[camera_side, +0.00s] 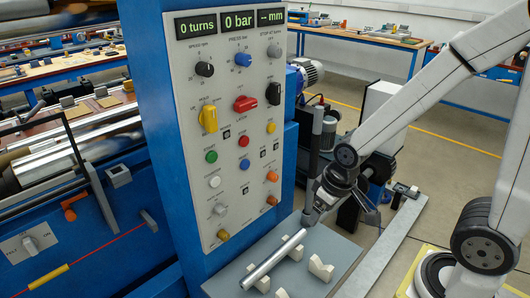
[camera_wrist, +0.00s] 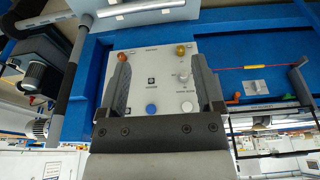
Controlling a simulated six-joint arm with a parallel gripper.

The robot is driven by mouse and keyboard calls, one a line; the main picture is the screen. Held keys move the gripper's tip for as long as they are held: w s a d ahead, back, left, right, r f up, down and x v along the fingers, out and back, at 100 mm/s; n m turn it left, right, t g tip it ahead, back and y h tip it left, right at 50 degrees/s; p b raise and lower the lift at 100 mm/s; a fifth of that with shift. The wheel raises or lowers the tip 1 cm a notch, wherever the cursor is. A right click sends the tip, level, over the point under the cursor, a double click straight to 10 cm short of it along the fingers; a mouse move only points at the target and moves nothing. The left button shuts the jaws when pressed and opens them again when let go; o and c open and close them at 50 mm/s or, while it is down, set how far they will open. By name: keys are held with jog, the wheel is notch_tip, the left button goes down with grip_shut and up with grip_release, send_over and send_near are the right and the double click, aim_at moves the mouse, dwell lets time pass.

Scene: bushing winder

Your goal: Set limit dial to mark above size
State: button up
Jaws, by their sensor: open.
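The blue control cabinet's grey panel (camera_side: 215,140) carries several dials and buttons under three displays reading "0 turns", "0 bar" and "-- mm". A grey dial (camera_side: 274,51) with a "STOP AT" label sits at upper right, beside the blue "PRESS" dial (camera_side: 243,59) and black "SPEED" dial (camera_side: 204,69). Which one is the limit dial cannot be read for certain, nor can its marks. My gripper (camera_side: 310,217) is low, right of the panel, near the far end of a silver rod (camera_side: 273,260). In the wrist view my gripper (camera_wrist: 160,60) is open and empty, facing the panel.
The rod rests on pale V-blocks (camera_side: 321,267) on a grey plate (camera_side: 335,246). A yellow knob (camera_side: 208,118), red knob (camera_side: 245,103) and black knob (camera_side: 273,93) stick out from the panel. The blue machine (camera_side: 100,250) fills the left.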

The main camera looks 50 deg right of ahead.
jog(key=w+d+f+n+t, duration=0.1)
jog(key=w+d+f+t, duration=0.1)
jog(key=w+d, duration=0.35)
jog(key=w+d+f+n+t, duration=0.1)
jog(key=w+d+f+t, duration=0.15)
jog(key=w, duration=0.65)
jog(key=w+d+f+n+t, duration=0.1)
jog(key=w+d+f+t, duration=0.2)
jog(key=w, duration=0.4)
jog(key=n+t, duration=0.4)
jog(key=t, duration=0.4)
send_near(276, 179)
jog(key=w, duration=0.2)
jog(key=shift+w+d+y, duration=0.15)
jog(key=shift+d+y, duration=0.1)
jog(key=shift+y, duration=0.05)
jog(key=shift+w, duration=0.2)
jog(key=shift+w+a+f, duration=0.1)
jog(key=shift+w, duration=1.75)
jog(key=shift+w+a, duration=0.1)
jog(key=shift+w, duration=1.75)
jog(key=shift+c, duration=0.2)
